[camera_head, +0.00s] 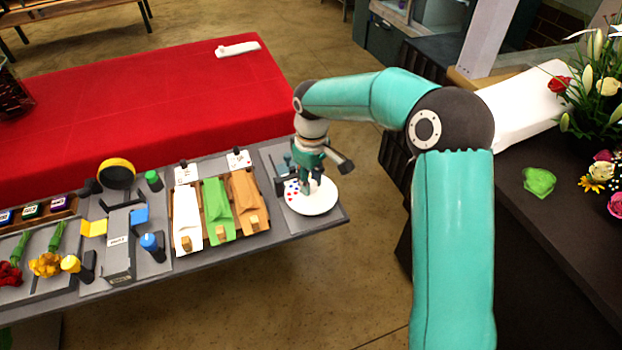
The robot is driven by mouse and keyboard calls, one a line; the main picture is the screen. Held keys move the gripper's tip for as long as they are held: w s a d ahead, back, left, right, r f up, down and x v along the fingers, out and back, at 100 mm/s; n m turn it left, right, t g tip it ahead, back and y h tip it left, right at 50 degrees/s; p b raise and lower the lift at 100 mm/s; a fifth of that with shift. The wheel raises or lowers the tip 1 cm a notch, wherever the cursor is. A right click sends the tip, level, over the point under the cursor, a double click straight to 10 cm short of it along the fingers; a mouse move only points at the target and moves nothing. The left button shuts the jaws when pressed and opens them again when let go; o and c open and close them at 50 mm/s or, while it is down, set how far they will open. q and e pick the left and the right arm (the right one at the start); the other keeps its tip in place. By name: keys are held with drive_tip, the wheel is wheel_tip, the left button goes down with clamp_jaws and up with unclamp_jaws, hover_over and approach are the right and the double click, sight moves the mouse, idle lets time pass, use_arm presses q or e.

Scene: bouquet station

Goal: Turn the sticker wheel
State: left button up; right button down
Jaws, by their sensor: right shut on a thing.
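The sticker wheel (318,203) is a white disc with red and blue dots on its left part. It lies on a grey panel at the right end of the station table. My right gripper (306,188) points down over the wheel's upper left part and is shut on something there. The fingers hide what they grip, which seems to be a part of the wheel. My left gripper is not in view.
White, green (218,208) and orange paper sleeves lie in a rack left of the wheel. A grey box (120,247), bottles and flowers stand further left. A red-covered table (160,100) is behind. A dark counter (540,240) with flowers stands at the right.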

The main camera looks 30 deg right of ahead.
drive_tip(key=shift+w+r+n, duration=0.1)
drive_tip(key=shift+n, duration=0.5)
drive_tip(key=c, duration=1.1)
unclamp_jaws()
drive_tip(key=shift+c, duration=0.2)
wheel_tip(320, 180, up, 12)
drive_tip(key=shift+d, duration=0.1)
